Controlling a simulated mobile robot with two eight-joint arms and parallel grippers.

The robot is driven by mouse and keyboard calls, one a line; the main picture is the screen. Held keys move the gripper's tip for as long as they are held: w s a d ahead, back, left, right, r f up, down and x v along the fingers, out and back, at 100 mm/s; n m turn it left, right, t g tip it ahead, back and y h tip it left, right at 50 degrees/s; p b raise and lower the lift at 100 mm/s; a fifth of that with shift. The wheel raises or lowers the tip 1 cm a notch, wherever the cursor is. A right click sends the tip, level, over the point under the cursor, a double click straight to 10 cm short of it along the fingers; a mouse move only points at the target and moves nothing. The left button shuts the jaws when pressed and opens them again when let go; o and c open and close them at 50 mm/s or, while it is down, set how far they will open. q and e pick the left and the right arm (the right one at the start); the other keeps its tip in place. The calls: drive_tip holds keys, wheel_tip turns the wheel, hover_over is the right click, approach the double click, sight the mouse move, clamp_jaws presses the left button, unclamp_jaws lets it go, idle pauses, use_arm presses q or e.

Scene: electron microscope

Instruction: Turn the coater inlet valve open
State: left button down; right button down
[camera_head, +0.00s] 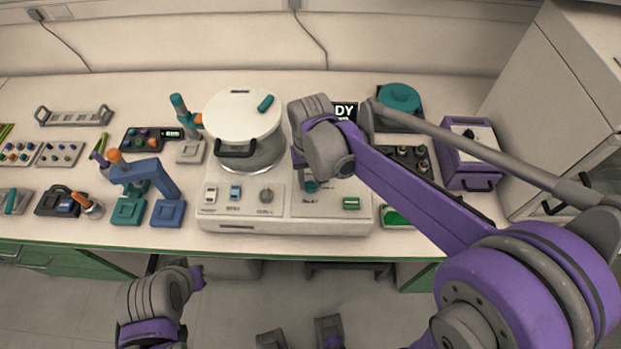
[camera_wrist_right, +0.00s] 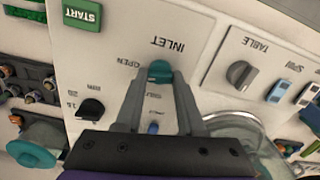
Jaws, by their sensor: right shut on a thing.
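The coater is a white bench instrument (camera_head: 300,228) with a round-lidded chamber (camera_head: 240,125). Its inlet valve is a small teal knob (camera_wrist_right: 159,68) on the front panel, beside the printed words INLET and OPEN in the right wrist view. My right gripper (camera_wrist_right: 160,76) is shut on this knob, one finger on each side. In the head view the knob (camera_head: 310,187) shows just below the right wrist, and my arm covers part of the panel around it. My left gripper (camera_head: 194,275) is low in front of the bench edge, away from the coater; its jaws are not clear.
A green START button (camera_wrist_right: 82,14), a grey TABLE knob (camera_wrist_right: 240,74) and a black knob (camera_wrist_right: 91,108) share the panel. A purple box (camera_head: 468,155) stands right of the coater. Blue and teal stands (camera_head: 168,212) are close on its left.

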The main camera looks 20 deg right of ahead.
sight(311, 183)
drive_tip(key=shift+m, duration=1.1)
drive_tip(key=c, duration=0.5)
unclamp_jaws()
wheel_tip(311, 183, up, 11)
drive_tip(key=shift+f+p, duration=0.1)
drive_tip(key=shift+p, duration=0.3)
